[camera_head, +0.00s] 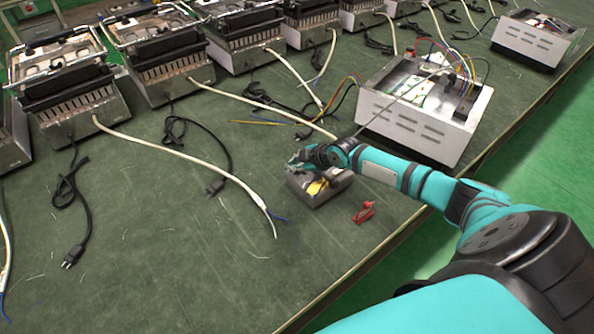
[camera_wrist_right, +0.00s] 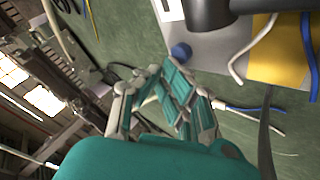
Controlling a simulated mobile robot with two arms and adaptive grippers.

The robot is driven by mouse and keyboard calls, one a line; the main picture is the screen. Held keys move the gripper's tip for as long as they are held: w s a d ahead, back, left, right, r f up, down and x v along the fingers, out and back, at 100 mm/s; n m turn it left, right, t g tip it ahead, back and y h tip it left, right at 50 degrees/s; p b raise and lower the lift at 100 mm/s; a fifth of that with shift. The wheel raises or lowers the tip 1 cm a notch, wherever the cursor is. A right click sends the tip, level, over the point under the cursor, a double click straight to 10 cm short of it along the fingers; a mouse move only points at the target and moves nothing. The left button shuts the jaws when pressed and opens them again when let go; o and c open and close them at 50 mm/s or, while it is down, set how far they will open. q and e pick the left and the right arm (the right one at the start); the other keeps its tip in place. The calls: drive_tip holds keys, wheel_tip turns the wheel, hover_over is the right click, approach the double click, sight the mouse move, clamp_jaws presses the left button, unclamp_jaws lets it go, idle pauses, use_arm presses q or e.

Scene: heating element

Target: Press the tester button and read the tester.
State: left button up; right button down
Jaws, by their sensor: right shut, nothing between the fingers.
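The tester appears to be the small grey box (camera_head: 316,196) with a yellow patch, on the green table in front of the open white unit. My right gripper (camera_head: 294,162) is over its back left part and hides much of its top. In the right wrist view, the grey top of the box (camera_wrist_right: 222,50) carries a round blue button (camera_wrist_right: 181,51). The closed, empty fingertips of my right gripper (camera_wrist_right: 178,78) are close to this button; I cannot tell whether they touch it. No readout is legible. My left gripper is not in view.
A red clip (camera_head: 364,212) lies right of the box, near the table edge. An open white unit with wires (camera_head: 418,124) stands behind my right forearm. Several heater units (camera_head: 165,65) line the back, with cables trailing forward.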

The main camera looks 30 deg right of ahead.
drive_tip(key=shift+f+b, duration=0.5)
idle(0.6)
drive_tip(key=shift+r, duration=0.15)
drive_tip(key=shift+r+p, duration=0.7)
drive_tip(key=shift+r, duration=0.1)
wheel_tip(320, 180, up, 5)
drive_tip(key=p, duration=0.4)
idle(0.4)
idle(0.5)
